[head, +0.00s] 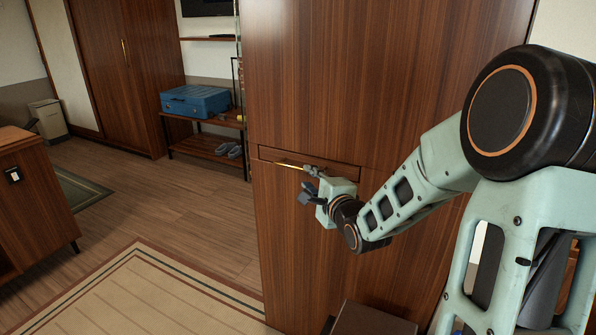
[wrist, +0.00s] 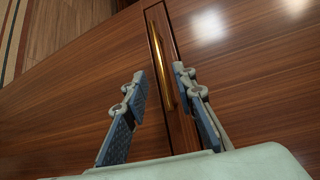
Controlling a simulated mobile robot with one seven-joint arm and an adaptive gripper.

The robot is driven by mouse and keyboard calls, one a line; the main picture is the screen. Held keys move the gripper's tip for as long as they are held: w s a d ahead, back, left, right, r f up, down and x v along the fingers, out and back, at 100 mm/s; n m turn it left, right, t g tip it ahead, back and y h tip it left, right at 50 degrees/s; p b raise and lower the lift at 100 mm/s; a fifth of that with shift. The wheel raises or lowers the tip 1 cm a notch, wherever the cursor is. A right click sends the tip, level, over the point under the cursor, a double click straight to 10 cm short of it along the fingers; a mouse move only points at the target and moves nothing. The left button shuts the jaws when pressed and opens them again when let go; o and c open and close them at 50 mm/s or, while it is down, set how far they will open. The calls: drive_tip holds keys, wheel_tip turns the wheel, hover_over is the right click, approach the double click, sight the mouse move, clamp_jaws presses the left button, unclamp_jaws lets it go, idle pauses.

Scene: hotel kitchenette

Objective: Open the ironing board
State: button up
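A tall wooden cabinet (head: 350,90) fills the middle of the head view. A narrow panel (head: 335,168) with a thin brass handle (head: 286,165) is set in its front; no ironing board itself shows. In the wrist view the brass handle (wrist: 160,59) runs along the narrow panel (wrist: 178,124), its near part lying between the finger lines. My gripper (head: 307,184) is at the right end of the handle in the head view. In the wrist view my gripper (wrist: 158,80) has its fingers apart on either side of the handle. I cannot tell whether either finger touches it.
A dark low box (head: 370,318) stands at the cabinet's foot. A rug (head: 150,295) and open wooden floor lie to the left. A blue suitcase (head: 196,101) rests on a rack behind, and a wooden counter (head: 35,200) stands at the left edge.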

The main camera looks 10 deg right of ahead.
sight(300, 169)
drive_tip(key=b+x, duration=0.1)
drive_tip(key=x, duration=0.8)
clamp_jaws()
